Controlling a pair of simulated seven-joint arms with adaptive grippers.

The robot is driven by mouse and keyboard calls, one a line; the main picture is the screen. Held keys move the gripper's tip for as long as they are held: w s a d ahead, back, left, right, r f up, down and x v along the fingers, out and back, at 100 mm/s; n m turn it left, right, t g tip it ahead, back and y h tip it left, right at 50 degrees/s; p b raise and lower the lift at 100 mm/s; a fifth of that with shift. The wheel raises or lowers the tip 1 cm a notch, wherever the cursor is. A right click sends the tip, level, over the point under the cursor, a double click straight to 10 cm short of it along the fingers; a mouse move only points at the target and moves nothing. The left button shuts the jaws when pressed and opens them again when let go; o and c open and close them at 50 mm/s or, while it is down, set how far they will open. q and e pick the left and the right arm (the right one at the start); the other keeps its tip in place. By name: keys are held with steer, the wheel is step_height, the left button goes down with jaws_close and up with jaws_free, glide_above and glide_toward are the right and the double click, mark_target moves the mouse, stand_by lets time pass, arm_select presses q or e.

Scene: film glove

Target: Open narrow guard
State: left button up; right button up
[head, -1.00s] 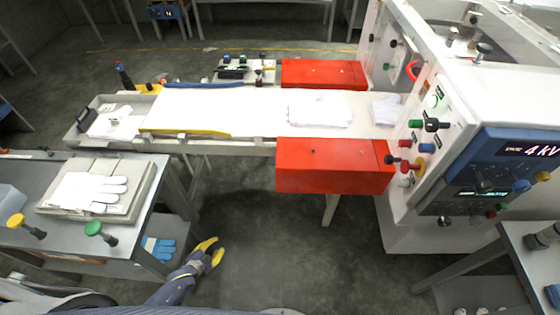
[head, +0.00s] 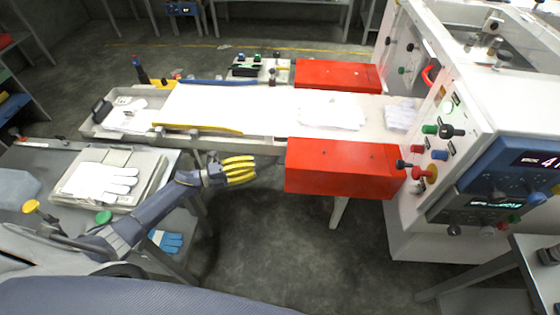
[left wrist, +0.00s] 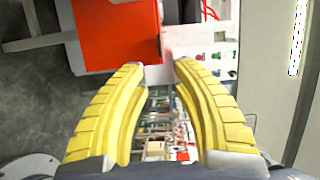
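Two red boxes, which may be guards, flank the white conveyor bed at the machine. The near red box (head: 342,168) is on the front side, and the far red box (head: 338,75) is on the back side. I cannot tell which one is the narrow guard. My left gripper (head: 238,170), with yellow fingers, is left of the near red box, apart from it and in front of the conveyor's front edge. In the left wrist view the fingers (left wrist: 158,70) are spread and empty, with a red box (left wrist: 115,35) beyond them. My right gripper is not in view.
The white conveyor bed (head: 260,106) carries white gloves (head: 333,112). The white machine (head: 450,100) with colored knobs stands at right. The floor in front of the near red box is clear.

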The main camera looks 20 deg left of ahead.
mark_target(279, 160)
arm_select(q)
steer(key=x, duration=1)
steer(key=shift+w+d, duration=0.2)
steer(key=shift+d, duration=0.05)
steer(key=shift+c, duration=0.2)
jaws_close()
